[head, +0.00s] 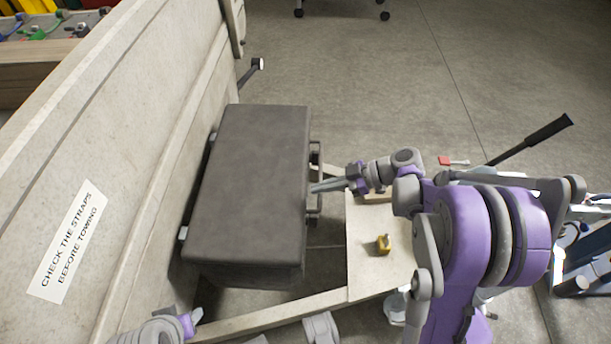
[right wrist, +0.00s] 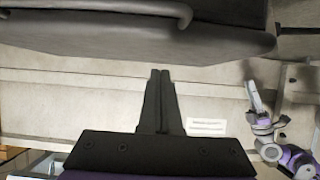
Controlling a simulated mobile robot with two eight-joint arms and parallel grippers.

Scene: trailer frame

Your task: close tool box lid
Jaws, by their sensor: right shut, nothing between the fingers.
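The dark grey tool box (head: 250,185) stands between the pale trailer wall and a flat board. Its lid (head: 258,150) lies flat over the body in the head view; whether it is fully seated cannot be told. A handle (head: 317,210) is on its right side. My right gripper (head: 314,188) is shut and empty, its fingertips at the box's right edge by the handle; contact is unclear. In the right wrist view its fingers (right wrist: 160,75) point at the dark box (right wrist: 120,38). My left gripper (head: 192,321) is at the bottom left, away from the box; its fingers are unclear.
The trailer wall (head: 130,150) carries a strap warning label (head: 67,240). A small yellow object (head: 383,244) lies on the board (head: 365,270) right of the box. A dark-handled lever (head: 545,130) and a red item (head: 445,160) are at the right. Open floor lies beyond the box.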

